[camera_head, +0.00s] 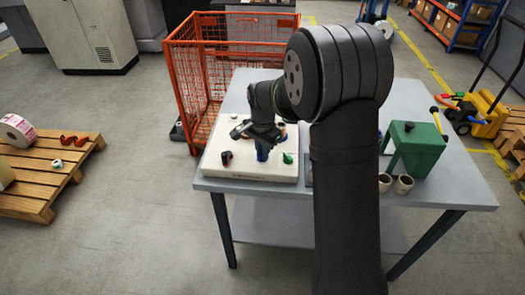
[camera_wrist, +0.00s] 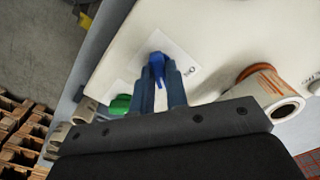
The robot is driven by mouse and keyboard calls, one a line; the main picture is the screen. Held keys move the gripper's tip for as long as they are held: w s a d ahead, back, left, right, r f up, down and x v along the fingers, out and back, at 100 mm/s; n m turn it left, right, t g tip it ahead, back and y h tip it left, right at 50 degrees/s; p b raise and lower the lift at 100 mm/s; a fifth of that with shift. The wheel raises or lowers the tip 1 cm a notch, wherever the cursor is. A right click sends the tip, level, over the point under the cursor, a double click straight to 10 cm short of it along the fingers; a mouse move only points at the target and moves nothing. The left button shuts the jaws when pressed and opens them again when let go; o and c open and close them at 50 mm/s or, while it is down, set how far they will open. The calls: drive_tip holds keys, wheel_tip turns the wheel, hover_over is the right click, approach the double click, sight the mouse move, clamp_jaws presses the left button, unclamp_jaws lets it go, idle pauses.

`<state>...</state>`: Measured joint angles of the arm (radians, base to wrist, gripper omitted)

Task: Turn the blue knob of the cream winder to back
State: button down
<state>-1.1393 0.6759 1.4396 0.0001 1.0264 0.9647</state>
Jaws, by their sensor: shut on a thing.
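The cream winder (camera_head: 225,169) lies on the grey table, and its top panel fills much of the wrist view (camera_wrist: 205,45). The blue knob (camera_wrist: 157,63) stands on a white label plate on that panel. My gripper (camera_wrist: 163,80) is shut on the blue knob, with one blue-grey finger on each side of it. In the head view my gripper (camera_head: 262,150) points down at the front middle of the winder. A green knob (camera_head: 287,158) is beside it and also shows in the wrist view (camera_wrist: 120,104). My fingers hide part of the blue knob.
A dark red knob (camera_head: 227,157) is on the winder's left. A green machine (camera_head: 415,145) and cardboard cores (camera_head: 403,184) are on the table's right. An orange cage (camera_head: 199,75) stands behind.

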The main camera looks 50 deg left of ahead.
idle(0.4)
drive_tip(key=c, duration=1.4)
unclamp_jaws()
drive_tip(key=shift+c, duration=0.2)
drive_tip(key=shift+r, duration=0.1)
wheel_tip(320, 180, up, 17)
drive_tip(key=shift+r, duration=0.15)
wheel_tip(320, 180, down, 18)
drive_tip(key=shift+r, duration=0.25)
drive_tip(key=shift+r, duration=0.1)
